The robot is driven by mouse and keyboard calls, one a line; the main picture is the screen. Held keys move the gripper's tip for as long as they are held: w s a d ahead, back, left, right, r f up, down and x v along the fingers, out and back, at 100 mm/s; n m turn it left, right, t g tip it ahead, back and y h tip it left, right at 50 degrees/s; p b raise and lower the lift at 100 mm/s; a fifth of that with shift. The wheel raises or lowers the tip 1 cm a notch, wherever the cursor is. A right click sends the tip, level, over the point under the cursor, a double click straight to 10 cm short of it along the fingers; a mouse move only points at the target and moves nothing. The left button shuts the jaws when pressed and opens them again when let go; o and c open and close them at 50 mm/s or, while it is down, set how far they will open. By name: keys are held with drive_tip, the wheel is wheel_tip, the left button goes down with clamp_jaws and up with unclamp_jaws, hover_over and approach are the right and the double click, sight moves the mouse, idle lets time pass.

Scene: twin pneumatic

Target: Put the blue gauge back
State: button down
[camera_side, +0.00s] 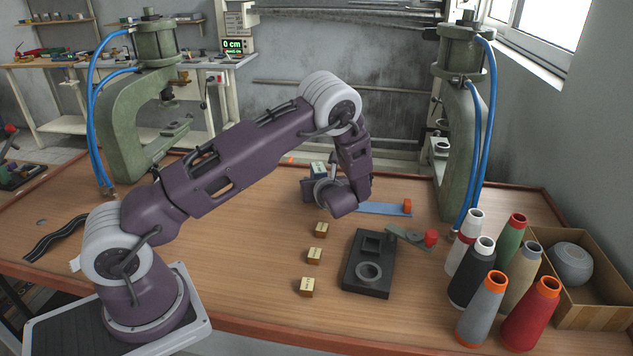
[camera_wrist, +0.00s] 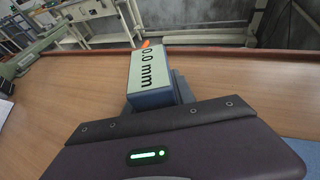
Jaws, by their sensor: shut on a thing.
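The blue gauge (camera_wrist: 150,78) is a blue block with a pale green top that reads "0.0 mm" in the wrist view. In the side view it shows as a small block (camera_side: 319,169) at my gripper (camera_side: 318,186), over the back middle of the table. My gripper is shut on it, and its fingers are mostly hidden by my wrist. I cannot tell whether the block touches the table. A dark block (camera_side: 352,278) with a square opening and a round ring stands front right of my gripper.
A grey-green plate with a red knob (camera_side: 431,238) sits beside the dark block. Several small labelled blocks (camera_side: 314,256) form a row. Thread cones (camera_side: 472,278) and a cardboard box (camera_side: 600,312) crowd the right. Green presses (camera_side: 140,110) flank the table.

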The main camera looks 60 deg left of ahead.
drive_tip(key=c, duration=1)
unclamp_jaws()
drive_tip(key=shift+f, duration=0.15)
drive_tip(key=shift+c, duration=0.2)
drive_tip(key=v, duration=1.2)
drive_tip(key=shift+a, duration=0.1)
drive_tip(key=s+d+r+n+g+h, duration=0.2)
drive_tip(key=s+r+n+h, duration=0.1)
drive_tip(key=s+r+n, duration=0.4)
drive_tip(key=s+d+r+n+g+h, duration=0.25)
drive_tip(key=s+r+n, duration=0.4)
drive_tip(key=s, duration=0.35)
drive_tip(key=s+d+r+n+t+h, duration=0.4)
drive_tip(key=s+d+n+h, duration=0.3)
drive_tip(key=s+d+n, duration=0.2)
drive_tip(key=shift+s+d+r+t, duration=0.4)
drive_tip(key=shift+s+d+t, duration=0.2)
drive_tip(key=shift+d, duration=0.65)
